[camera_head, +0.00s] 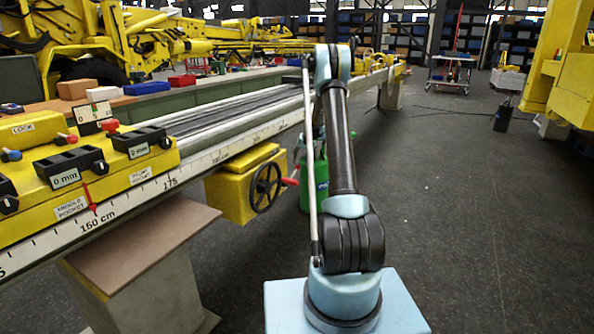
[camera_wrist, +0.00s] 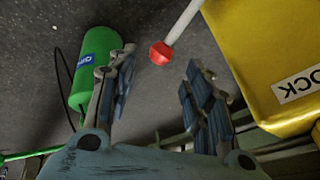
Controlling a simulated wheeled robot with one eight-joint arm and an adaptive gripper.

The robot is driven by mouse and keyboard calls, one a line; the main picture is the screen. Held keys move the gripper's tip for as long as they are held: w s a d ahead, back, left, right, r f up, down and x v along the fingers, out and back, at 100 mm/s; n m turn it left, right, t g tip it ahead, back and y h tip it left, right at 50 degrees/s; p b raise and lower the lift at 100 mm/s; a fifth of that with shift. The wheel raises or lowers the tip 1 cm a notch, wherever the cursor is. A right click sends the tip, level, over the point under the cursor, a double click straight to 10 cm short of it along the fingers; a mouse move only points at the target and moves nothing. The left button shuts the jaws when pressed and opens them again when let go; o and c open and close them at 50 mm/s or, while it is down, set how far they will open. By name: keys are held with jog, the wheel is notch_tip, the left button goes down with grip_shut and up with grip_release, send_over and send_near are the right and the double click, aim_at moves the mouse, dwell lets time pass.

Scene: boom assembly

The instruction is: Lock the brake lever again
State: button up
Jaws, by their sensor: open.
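The brake lever (camera_wrist: 181,22), a pale rod ending in a red ball knob (camera_wrist: 160,53), shows at the top middle of the wrist view. It extends beside a yellow housing (camera_wrist: 240,55) with a label reading "OCK", its first part cut off. My gripper (camera_wrist: 161,76) is open, with a finger on either side of the knob in the picture. The knob appears near the fingertips; I cannot tell its exact depth, and no contact shows. In the head view a red lever end (camera_head: 290,181) shows beside the handwheel (camera_head: 266,187); my arm hides my gripper.
A green cylinder (camera_wrist: 92,70) stands beyond the left finger. The long rail (camera_head: 190,185) with its centimetre scale runs across the head view. A yellow carriage (camera_head: 100,180) with black counters sits on it at left.

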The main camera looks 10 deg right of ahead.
aim_at(298, 166)
jog(key=shift+x, duration=3.55)
grip_shut()
jog(key=shift+d, duration=0.1)
